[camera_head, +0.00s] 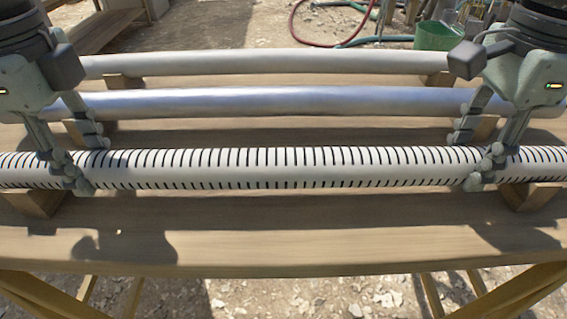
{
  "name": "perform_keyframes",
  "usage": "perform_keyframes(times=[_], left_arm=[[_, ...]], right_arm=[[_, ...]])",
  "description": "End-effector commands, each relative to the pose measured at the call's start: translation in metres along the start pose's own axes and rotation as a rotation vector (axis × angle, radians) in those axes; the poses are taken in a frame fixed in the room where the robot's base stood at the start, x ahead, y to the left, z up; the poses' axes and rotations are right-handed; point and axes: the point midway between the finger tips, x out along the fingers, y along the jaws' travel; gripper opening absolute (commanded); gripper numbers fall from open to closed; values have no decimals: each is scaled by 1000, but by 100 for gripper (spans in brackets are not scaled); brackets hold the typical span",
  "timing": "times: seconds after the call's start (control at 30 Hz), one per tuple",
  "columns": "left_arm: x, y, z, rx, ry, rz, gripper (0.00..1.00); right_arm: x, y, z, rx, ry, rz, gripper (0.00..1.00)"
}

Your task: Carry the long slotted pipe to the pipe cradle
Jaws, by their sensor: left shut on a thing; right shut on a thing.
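The long slotted pipe (275,167) is white with dark slots and lies across the near part of a wooden table (280,243). Both its ends run out of the picture. My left gripper (82,165) is shut on the pipe toward the left. My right gripper (478,165) is shut on it toward the right. Wooden blocks show under the pipe at the left (35,200) and right (530,196); I cannot tell whether it touches them. I cannot tell whether any of the blocks in view belong to the pipe cradle.
Behind it lie a shiny metal pipe (280,103) and a duller grey pipe (270,62), both on wooden blocks. The table's front strip is clear. Beyond the table are a green bucket (436,36) and a red hose (300,30) on gravelly ground.

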Motion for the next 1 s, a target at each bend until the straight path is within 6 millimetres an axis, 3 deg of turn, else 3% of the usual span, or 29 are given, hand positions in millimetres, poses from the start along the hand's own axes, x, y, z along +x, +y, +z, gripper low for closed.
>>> perform_keyframes(times=[0.27, 0.67, 1.0], left_arm=[[-10, 0, 0, 0, 0, -2, 0], [-49, 0, 0, 0, 0, -1, 0], [-50, 0, 0, 0, 0, -1, 0]], right_arm=[[-10, 0, 0, 0, 0, -2, 0], [-49, 0, 0, 0, 0, -1, 0], [-50, 0, 0, 0, 0, -1, 0]])
